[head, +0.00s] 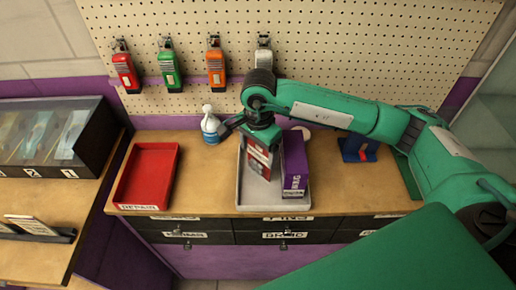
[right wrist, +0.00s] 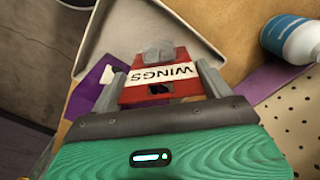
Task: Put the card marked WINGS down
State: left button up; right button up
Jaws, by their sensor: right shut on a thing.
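The card marked WINGS (right wrist: 163,78) is red with a white label band and shows between the fingers in the right wrist view. In the head view the card (head: 257,165) hangs upright below my right gripper (head: 258,143), over the grey tray (head: 243,200). My right gripper is shut on the card, and it also shows in the right wrist view (right wrist: 161,80). I cannot tell whether the card's lower edge touches the tray. My left gripper is not in view.
A purple box (head: 295,167) stands right beside the card, on the tray's right side. A white and blue bottle (head: 210,124) stands left of the gripper. A red tray (head: 147,175) lies further left, with bare bench between. A blue holder (head: 357,149) stands at right.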

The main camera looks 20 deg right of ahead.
jog(key=shift+f, duration=0.35)
jog(key=shift+f, duration=0.1)
jog(key=shift+f+b, duration=0.1)
jog(key=shift+b, duration=0.2)
jog(key=o, duration=0.9)
